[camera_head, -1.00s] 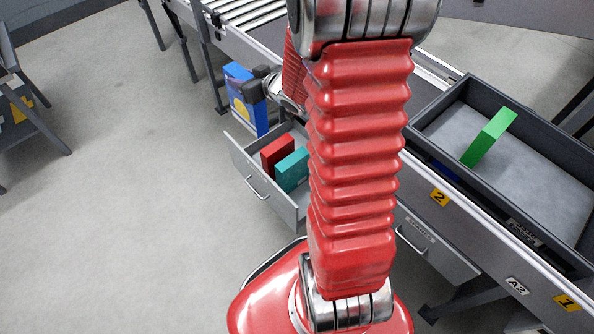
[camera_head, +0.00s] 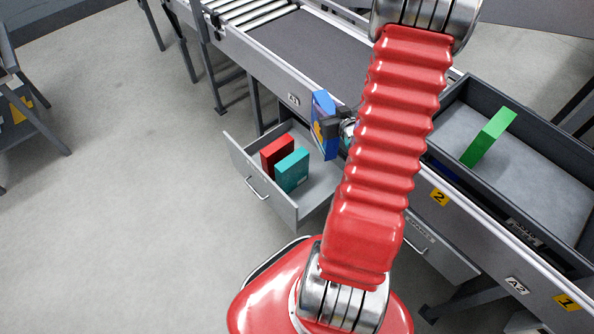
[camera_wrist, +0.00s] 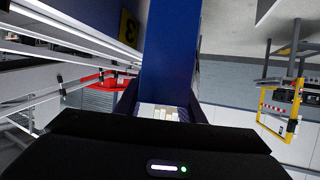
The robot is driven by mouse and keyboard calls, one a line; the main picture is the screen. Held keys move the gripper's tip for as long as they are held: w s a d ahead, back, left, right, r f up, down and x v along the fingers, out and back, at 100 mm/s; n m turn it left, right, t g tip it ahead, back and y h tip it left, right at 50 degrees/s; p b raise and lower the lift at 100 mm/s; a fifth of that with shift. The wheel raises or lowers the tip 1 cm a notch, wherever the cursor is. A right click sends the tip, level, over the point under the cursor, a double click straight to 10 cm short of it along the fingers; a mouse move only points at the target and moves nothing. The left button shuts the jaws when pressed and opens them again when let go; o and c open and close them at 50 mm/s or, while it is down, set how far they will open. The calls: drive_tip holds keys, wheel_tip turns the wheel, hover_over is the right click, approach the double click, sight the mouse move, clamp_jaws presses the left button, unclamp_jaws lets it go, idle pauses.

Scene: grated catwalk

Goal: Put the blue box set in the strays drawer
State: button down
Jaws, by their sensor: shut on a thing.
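The blue box set (camera_head: 323,125) shows in the head view with a yellow patch on its side. It is upright, slightly tilted, and its blue face fills the middle of the wrist view (camera_wrist: 170,55). My gripper (camera_head: 334,124) is shut on it from the right side. The box set is at the right part of the open drawer (camera_head: 311,199), seemingly above it; the exact height is hard to tell. In the drawer stand a red box (camera_head: 277,152) and a teal box (camera_head: 292,170), side by side at the left. No label shows on this drawer's front.
A closed drawer (camera_head: 440,252) with a label is to the right under the conveyor frame. A grey tray (camera_head: 550,190) on top holds a green box (camera_head: 488,137). The conveyor (camera_head: 290,45) runs behind the open drawer.

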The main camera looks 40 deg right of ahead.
wheel_tip(320, 180, down, 24)
idle(1.5)
drive_tip(key=shift+f, duration=0.1)
drive_tip(key=shift+f, duration=1.95)
drive_tip(key=c, duration=1.5)
unclamp_jaws()
drive_tip(key=shift+o, duration=0.2)
drive_tip(key=v, duration=1.2)
